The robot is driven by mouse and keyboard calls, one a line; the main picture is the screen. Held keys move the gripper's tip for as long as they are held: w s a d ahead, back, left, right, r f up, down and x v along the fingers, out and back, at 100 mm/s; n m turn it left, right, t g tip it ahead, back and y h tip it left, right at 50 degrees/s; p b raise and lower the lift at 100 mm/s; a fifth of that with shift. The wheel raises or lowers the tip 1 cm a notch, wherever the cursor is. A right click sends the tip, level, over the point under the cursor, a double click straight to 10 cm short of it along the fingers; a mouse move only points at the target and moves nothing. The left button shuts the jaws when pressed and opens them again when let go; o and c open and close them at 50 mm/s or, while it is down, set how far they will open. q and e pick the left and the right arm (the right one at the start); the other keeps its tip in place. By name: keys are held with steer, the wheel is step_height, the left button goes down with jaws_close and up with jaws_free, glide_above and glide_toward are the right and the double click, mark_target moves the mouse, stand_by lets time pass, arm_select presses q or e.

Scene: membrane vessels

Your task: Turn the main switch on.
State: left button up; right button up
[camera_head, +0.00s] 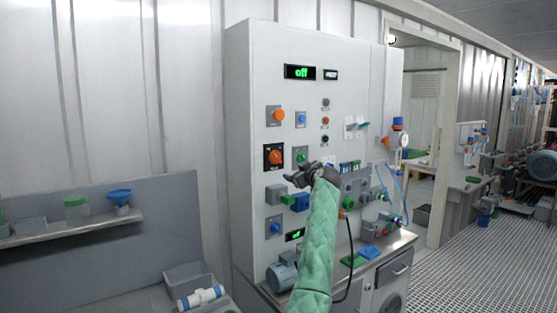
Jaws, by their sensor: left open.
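A tall white control cabinet (245,120) stands in the middle of the view. An orange rotary knob on a black square plate (274,157) is on its front, at mid height on the left; it looks like the main switch. A display (300,72) near the cabinet's top reads "off" in green. My left gripper (290,180), on a green-sleeved arm, is in front of the panel, below and right of the black-plated knob. It is open and apart from that knob, with nothing visible between its fingers. My right gripper is out of view.
Nearby on the panel are an orange knob (279,115), a blue knob (301,119), a green knob (301,157) and a blue valve-like part (300,202). A motor (283,275) sits on the ledge below. A shelf (70,230) is at left.

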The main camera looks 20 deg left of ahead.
mark_target(278, 158)
arm_select(q)
steer(key=a+r+n+y+p, duration=0.1)
steer(key=a, duration=0.1)
steer(key=w+a+r+n+g+y+p, duration=0.1)
steer(key=a+n, duration=0.1)
steer(key=w+a+r+n+p, duration=0.1)
steer(key=a+r+n, duration=0.1)
steer(key=a, duration=0.1)
steer(key=shift+r+g+y, duration=0.1)
steer(key=shift+g+y, duration=0.2)
steer(key=shift+y, duration=0.1)
steer(key=shift+w+a+p, duration=0.35)
steer(key=shift+w+a, duration=0.1)
steer(key=shift+a, duration=0.1)
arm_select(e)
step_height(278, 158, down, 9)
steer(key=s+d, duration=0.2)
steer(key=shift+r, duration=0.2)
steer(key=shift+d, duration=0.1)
arm_select(q)
steer(key=c, duration=1)
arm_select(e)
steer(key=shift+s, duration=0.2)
